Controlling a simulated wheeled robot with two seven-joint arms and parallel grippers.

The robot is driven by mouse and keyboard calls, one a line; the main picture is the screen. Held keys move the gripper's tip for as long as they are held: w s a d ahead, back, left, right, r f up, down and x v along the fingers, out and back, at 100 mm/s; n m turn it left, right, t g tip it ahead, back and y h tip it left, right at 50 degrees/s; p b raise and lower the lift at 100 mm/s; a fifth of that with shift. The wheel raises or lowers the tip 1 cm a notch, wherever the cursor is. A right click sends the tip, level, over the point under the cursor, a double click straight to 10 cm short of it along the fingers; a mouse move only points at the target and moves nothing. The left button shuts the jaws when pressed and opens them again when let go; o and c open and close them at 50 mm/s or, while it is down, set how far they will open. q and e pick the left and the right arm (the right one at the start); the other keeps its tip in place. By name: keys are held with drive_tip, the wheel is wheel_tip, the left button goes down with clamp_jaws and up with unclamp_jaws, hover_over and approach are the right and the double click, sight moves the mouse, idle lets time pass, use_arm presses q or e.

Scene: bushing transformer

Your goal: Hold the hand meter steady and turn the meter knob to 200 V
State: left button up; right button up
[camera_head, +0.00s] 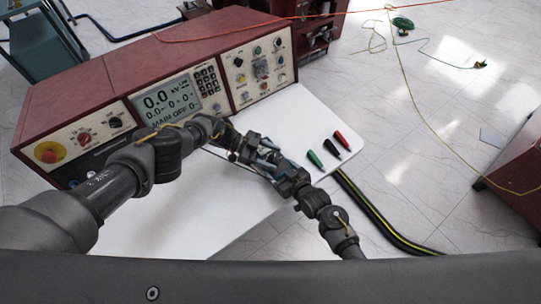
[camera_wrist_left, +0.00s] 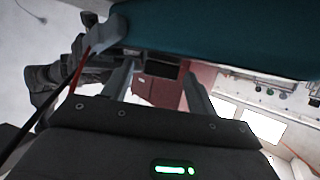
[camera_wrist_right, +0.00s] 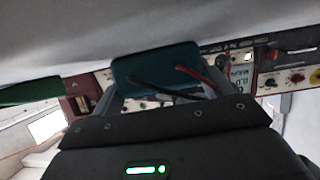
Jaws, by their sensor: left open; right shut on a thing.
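The hand meter (camera_head: 268,158) is a small teal body held above the white tabletop in the head view, mostly covered by my grippers. In the right wrist view the teal meter (camera_wrist_right: 155,65) sits between the fingers of my right gripper (camera_wrist_right: 162,95), which is shut on it. My left gripper (camera_head: 243,148) is close beside the meter. In the left wrist view my left gripper (camera_wrist_left: 158,85) is open, its fingers apart, and the teal meter (camera_wrist_left: 220,40) fills the top. The meter's knob and dial are hidden in all views.
Green (camera_head: 314,159), black (camera_head: 332,152) and red (camera_head: 342,140) pen-like pieces lie on the white tabletop (camera_head: 210,210), right of the grippers. The dark red console (camera_head: 115,70) with screen and knobs stands behind. Red and black leads (camera_wrist_left: 75,78) hang close to the meter.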

use_arm(q)
drive_tip(key=v, duration=1.2)
drive_tip(key=shift+r, duration=0.1)
use_arm(e)
drive_tip(key=o, duration=1.3)
